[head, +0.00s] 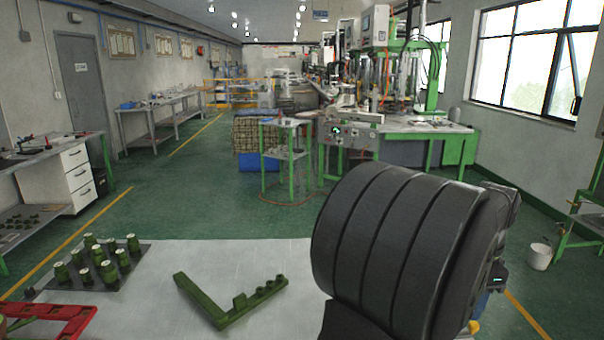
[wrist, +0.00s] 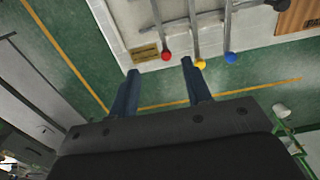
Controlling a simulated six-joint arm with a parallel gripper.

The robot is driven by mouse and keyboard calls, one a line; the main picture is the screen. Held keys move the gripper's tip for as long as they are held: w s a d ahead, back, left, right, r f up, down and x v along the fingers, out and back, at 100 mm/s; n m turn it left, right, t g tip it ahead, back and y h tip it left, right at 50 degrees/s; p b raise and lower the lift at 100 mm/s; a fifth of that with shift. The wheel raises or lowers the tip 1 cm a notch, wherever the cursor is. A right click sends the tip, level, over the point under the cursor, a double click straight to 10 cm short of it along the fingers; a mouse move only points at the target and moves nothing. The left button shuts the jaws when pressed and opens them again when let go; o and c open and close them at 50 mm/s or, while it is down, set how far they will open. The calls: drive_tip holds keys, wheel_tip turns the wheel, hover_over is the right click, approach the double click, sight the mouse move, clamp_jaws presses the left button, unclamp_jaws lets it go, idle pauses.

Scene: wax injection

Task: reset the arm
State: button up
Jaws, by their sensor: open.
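My gripper (wrist: 160,76) shows in the wrist view with its two blue fingers spread apart and nothing between them. The fingers point toward a pale table (wrist: 118,22) edge, with green floor beyond and below the tips. In the head view, a large dark ribbed part of my arm stands at the right front, and the gripper fingers cannot be made out there.
A green wax part (head: 230,300) lies on the pale table (head: 270,255). Several green cylinders stand on a dark plate (head: 60,281) at left, near a red frame (head: 50,318). In the wrist view, rods end in red (wrist: 166,56), yellow (wrist: 200,64) and blue (wrist: 231,57) balls.

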wheel_tip(320, 180, down, 10)
drive_tip(key=shift+a, duration=0.4)
drive_tip(key=shift+r, duration=0.1)
drive_tip(key=o, duration=0.3)
drive_tip(key=shift+r, duration=0.2)
drive_tip(key=o, duration=0.9)
drive_tip(key=a+r, duration=0.4)
drive_tip(key=r, duration=0.4)
drive_tip(key=shift+r, duration=0.4)
wheel_tip(320, 180, down, 9)
drive_tip(key=shift+a, duration=0.2)
wheel_tip(320, 180, up, 10)
